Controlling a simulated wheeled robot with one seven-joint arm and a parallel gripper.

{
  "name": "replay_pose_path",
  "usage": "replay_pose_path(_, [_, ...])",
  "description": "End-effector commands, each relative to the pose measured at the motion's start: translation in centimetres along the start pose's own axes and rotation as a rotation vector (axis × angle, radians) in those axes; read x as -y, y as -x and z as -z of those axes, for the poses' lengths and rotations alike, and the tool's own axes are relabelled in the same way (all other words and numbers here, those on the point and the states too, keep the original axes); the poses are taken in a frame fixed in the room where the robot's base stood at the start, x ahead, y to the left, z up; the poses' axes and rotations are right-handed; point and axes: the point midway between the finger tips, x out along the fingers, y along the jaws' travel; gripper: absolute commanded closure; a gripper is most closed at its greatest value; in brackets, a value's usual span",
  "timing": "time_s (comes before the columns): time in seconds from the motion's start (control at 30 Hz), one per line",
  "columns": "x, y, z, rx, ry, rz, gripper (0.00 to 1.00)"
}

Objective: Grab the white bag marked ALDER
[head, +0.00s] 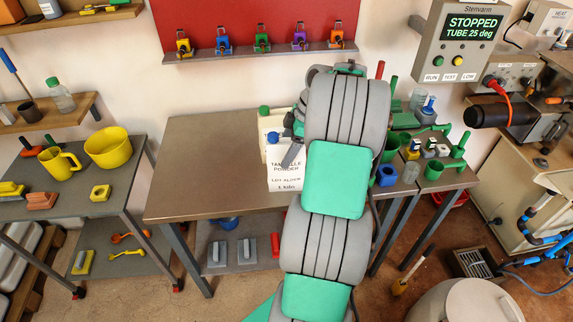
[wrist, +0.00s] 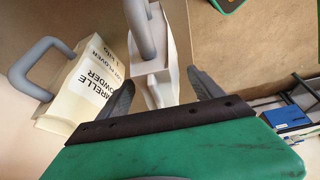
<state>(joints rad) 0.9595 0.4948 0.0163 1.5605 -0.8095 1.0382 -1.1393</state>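The white bag marked LOT ALDER (head: 285,178) stands on the table in the head view, its label facing the camera and partly covered by my arm. In the wrist view, a white bag with a grey loop handle (wrist: 160,88) is between my fingers; its label does not show there. My gripper (wrist: 160,78) is open, with a finger on either side of this bag and gaps beside it. A second white bag, marked LOT PLOVER (wrist: 92,88), stands to the left in the wrist view, with its own grey handle.
The brown table (head: 205,175) is bare left of the bags. A side bench holds green and blue parts, including a green cup (head: 434,169). A red rack (head: 258,22) hangs behind.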

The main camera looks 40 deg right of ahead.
Motion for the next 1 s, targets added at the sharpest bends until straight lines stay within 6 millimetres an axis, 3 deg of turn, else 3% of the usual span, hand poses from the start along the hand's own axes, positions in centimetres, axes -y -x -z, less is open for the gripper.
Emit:
replay_pose_path(0.9, [-0.01, 0.04, 0.01, 0.000, -0.001, 0.000, 1.00])
replay_pose_path(1.0, [-0.01, 0.04, 0.01, 0.000, -0.001, 0.000, 1.00])
